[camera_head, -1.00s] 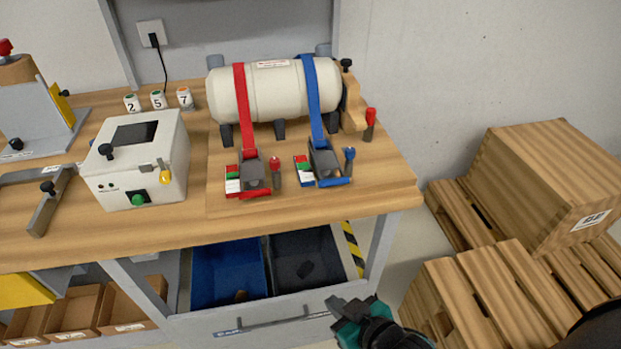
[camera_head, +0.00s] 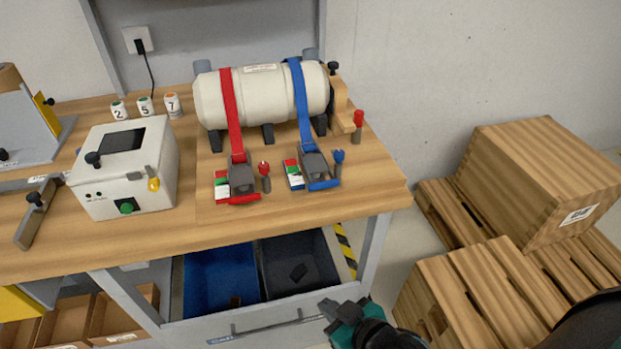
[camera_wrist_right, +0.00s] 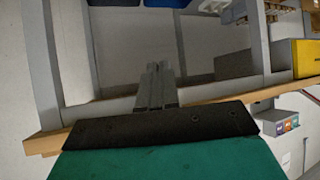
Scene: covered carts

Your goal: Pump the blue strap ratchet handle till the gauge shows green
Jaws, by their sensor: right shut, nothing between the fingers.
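The blue strap (camera_head: 301,100) runs over a white cylindrical tank (camera_head: 262,97) down to the blue ratchet (camera_head: 314,166) on the bench. The blue ratchet handle (camera_head: 323,184) lies low at its front. A gauge block (camera_head: 293,173) with red, green and white bands sits at its left; its reading is too small to tell. A blue-topped post (camera_head: 338,161) stands at its right. My right gripper (camera_head: 326,309) is shut and empty, below and in front of the bench edge, apart from the ratchet. It also shows in the right wrist view (camera_wrist_right: 157,82). My left gripper is out of view.
A red strap (camera_head: 232,112) with its red ratchet (camera_head: 242,181) stands left of the blue one. A white box (camera_head: 124,168) with a green button is farther left. An open drawer with blue (camera_head: 221,277) and dark bins lies below. Wooden crates (camera_head: 545,180) stand at right.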

